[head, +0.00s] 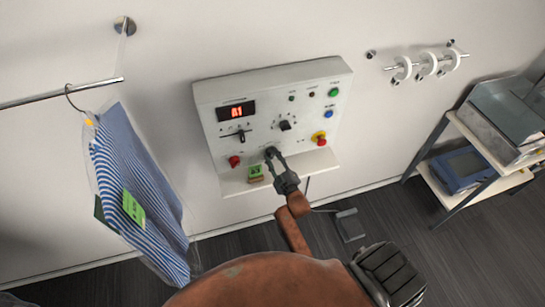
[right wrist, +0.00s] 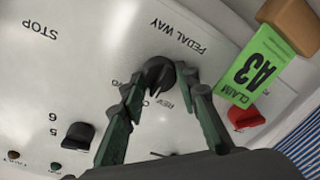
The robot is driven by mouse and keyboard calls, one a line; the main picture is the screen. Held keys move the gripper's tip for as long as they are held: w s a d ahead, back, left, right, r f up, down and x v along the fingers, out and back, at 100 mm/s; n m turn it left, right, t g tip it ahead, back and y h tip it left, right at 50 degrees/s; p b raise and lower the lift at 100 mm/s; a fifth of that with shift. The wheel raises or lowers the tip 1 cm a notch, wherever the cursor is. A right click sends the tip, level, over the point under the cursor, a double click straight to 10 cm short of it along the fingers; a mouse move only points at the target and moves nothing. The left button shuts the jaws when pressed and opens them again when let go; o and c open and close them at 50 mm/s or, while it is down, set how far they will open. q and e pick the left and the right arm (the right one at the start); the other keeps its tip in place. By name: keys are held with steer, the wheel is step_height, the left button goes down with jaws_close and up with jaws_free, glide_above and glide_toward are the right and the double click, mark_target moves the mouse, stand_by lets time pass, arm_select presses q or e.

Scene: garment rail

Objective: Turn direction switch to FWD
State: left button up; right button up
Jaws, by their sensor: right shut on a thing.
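The direction switch (right wrist: 161,73) is a dark round knob on the white control panel (head: 215,95). In the right wrist view, upside down, letters reading REV and an O stand near it; I see no FWD label, and a finger may cover it. My right gripper (head: 271,153) reaches the panel's lower middle. In the right wrist view its two fingertips (right wrist: 158,82) lie on either side of the knob, shut on it. The knob's exact setting is hard to read. My left gripper is not in view.
A red knob (head: 234,161) and a green claim tag (head: 255,173) sit left of the gripper. A red-and-yellow stop button (head: 319,138) is to the right. A striped shirt (head: 140,180) hangs left; a shelf cart (head: 450,165) stands right. A pedal (head: 350,224) lies on the floor.

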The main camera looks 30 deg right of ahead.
steer(key=shift+m, duration=0.4)
steer(key=m, duration=0.2)
steer(key=shift+m, duration=0.4)
steer(key=shift+m+t+h, duration=0.4)
steer(key=shift+m, duration=1.9)
steer(key=o, duration=1.2)
steer(key=shift+c, duration=0.2)
